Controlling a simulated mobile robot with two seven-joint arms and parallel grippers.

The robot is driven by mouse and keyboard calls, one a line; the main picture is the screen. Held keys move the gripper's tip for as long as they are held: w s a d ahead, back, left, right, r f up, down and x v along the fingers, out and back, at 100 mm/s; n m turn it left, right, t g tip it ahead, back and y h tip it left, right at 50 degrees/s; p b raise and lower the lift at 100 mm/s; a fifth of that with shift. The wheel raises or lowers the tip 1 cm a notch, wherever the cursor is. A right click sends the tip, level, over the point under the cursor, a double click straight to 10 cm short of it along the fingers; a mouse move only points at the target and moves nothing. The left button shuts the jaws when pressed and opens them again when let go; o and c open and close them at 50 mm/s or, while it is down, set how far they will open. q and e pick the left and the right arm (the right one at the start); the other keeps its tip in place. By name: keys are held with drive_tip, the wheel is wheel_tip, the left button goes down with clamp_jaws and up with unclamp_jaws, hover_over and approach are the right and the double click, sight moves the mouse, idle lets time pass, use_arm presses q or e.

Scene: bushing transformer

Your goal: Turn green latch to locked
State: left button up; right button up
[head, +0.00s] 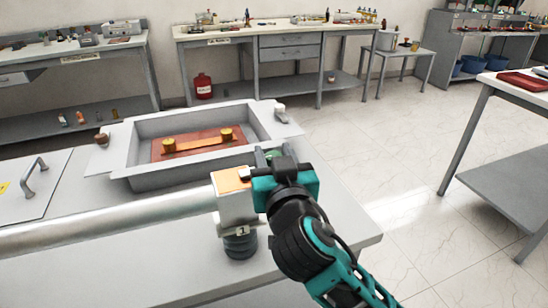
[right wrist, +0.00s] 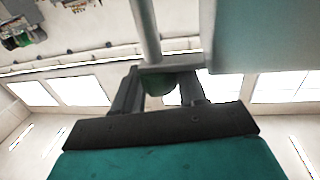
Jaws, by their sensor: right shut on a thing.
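The green latch (head: 273,154) is at the near right corner of a grey open-topped box (head: 150,180), mostly hidden behind my right gripper. My right gripper (head: 271,154) is at this corner, its fingers around the latch. In the right wrist view a dark green piece (right wrist: 160,84) sits between the two fingers (right wrist: 160,88), under a grey bar. The gripper is shut on it. I cannot tell the latch's exact angle. My left gripper is not in view.
Inside the box lies a copper-coloured plate (head: 196,145) with two brass posts. A metal pipe (head: 110,225) with a white and orange block (head: 234,195) lies close left of my right gripper. A handled panel (head: 30,190) is at the left. Open floor is at the right.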

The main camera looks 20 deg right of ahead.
drive_tip(key=shift+r, duration=0.1)
drive_tip(key=o, duration=0.9)
drive_tip(key=shift+o, duration=0.2)
